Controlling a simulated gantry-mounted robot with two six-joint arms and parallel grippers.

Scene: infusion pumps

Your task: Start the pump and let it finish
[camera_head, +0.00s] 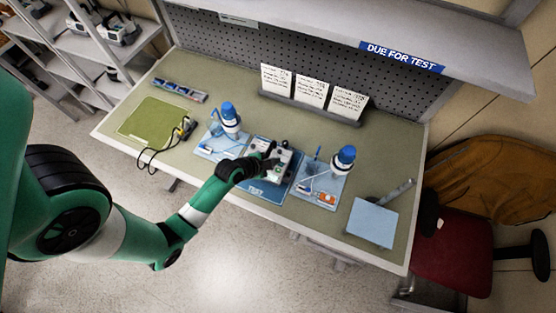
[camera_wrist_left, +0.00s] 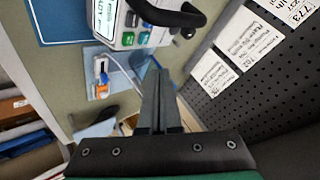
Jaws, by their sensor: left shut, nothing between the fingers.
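The infusion pump (camera_head: 283,158) is a white box with a dark handle, standing on the blue TEST mat (camera_head: 256,189) at the middle of the bench. In the left wrist view the pump (camera_wrist_left: 128,38) shows green and blue buttons and part of a lit display at the top edge. My left gripper (camera_head: 268,163) reaches in over the pump in the head view. Its two fingers (camera_wrist_left: 158,75) are pressed together, empty, with the tips a little below the button panel in the wrist picture. Contact with a button cannot be made out. My right gripper is not in view.
Blue trays with blue-capped bottles (camera_head: 229,113) (camera_head: 344,158) and tubing flank the pump. A green mat (camera_head: 150,120), a corded yellow device (camera_head: 184,128) and a light-blue pad (camera_head: 372,222) lie on the bench. Paper cards (camera_head: 311,91) stand behind; a shelf labelled DUE FOR TEST (camera_head: 402,57) overhangs.

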